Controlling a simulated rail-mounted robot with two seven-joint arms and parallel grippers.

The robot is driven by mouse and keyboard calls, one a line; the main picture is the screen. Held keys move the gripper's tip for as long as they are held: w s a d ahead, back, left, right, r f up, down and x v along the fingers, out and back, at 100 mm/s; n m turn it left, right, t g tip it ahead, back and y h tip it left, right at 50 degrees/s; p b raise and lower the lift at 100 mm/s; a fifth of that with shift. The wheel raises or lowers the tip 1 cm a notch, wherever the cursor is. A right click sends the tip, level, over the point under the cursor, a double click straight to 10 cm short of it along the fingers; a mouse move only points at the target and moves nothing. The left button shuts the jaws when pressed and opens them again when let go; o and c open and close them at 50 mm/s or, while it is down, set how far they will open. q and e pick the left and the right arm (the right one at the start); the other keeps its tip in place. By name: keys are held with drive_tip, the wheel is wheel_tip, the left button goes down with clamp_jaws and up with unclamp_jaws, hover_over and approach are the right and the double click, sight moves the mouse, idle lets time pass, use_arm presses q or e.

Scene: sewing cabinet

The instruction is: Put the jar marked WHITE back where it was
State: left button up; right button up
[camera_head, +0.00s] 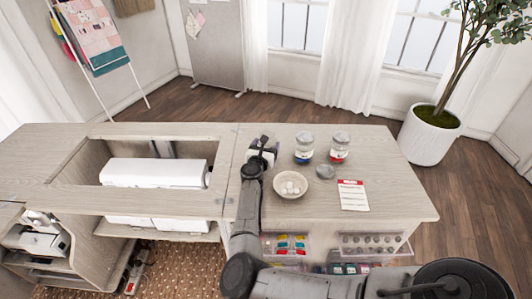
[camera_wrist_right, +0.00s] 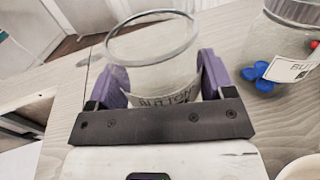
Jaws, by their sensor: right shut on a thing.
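My right gripper (camera_head: 261,155) is shut on a clear glass jar (camera_wrist_right: 155,75) at the cabinet top, beside the machine opening. Its purple fingers press both sides of the jar. The jar's top is open and it looks empty. Its label reads BUTTON, with the rest hidden by the gripper, so I cannot read the colour word. A grey round lid (camera_head: 325,170) lies on the top to the right. A pale bowl (camera_head: 279,194) holding white pieces stands in front of the gripper. My left gripper is not in view.
A jar with blue buttons (camera_head: 304,148) and a jar with red buttons (camera_head: 340,147) stand at the back. A white card with a red heading (camera_head: 353,196) lies at right. The cabinet top (camera_head: 400,190) is clear farther right. A white machine (camera_head: 155,173) sits in the left opening.

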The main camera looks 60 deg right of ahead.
drive_tip(key=shift+f, duration=0.7)
drive_tip(key=shift+f+b, duration=0.2)
drive_tip(key=shift+b, duration=0.1)
drive_tip(key=o, duration=1.1)
